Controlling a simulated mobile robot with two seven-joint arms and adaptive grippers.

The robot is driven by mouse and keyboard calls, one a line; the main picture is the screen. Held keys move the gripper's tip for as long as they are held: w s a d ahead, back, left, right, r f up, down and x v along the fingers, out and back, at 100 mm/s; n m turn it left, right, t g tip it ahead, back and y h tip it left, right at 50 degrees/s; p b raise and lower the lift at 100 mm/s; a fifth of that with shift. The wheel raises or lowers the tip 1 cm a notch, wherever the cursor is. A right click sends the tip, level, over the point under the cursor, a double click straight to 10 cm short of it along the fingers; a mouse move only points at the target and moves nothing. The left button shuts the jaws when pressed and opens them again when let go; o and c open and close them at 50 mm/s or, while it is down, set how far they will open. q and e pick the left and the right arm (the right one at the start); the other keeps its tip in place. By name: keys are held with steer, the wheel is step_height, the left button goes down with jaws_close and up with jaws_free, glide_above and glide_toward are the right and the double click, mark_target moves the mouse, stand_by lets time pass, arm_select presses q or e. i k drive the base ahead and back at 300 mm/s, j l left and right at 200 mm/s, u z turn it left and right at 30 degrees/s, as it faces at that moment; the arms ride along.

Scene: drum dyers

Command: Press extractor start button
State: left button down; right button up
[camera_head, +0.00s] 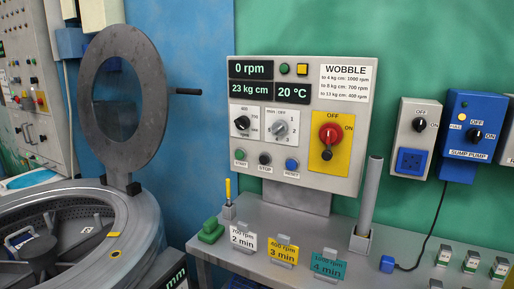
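The extractor control panel (300,180) is a light grey box on a stand at the back of the bench. Its green start button (239,154) sits at the lower left, beside a black stop button (264,158) and a blue reset button (292,164). The panel's display (251,68) reads 0 rpm, with 23 kg cm and 20 °C below. A red switch (330,132) is on a yellow plate at its right. The extractor drum (145,225) is at the left, with its round lid (152,100) raised upright. Neither gripper is in view.
In front of the panel stand small cards, white (243,239), yellow (283,250) and teal (328,265). A green block (211,231) and a grey upright tube (370,195) are on the bench (300,215). A blue sump pump box (470,130) hangs at the right.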

mark_target(239, 155)
steer(key=i+j+z, duration=0.15)
steer(key=i, duration=0.25)
steer(key=i+j+z, duration=0.15)
steer(key=i, duration=0.3)
steer(key=i+j+z, duration=0.15)
steer(key=i, duration=0.25)
steer(key=j, duration=0.1)
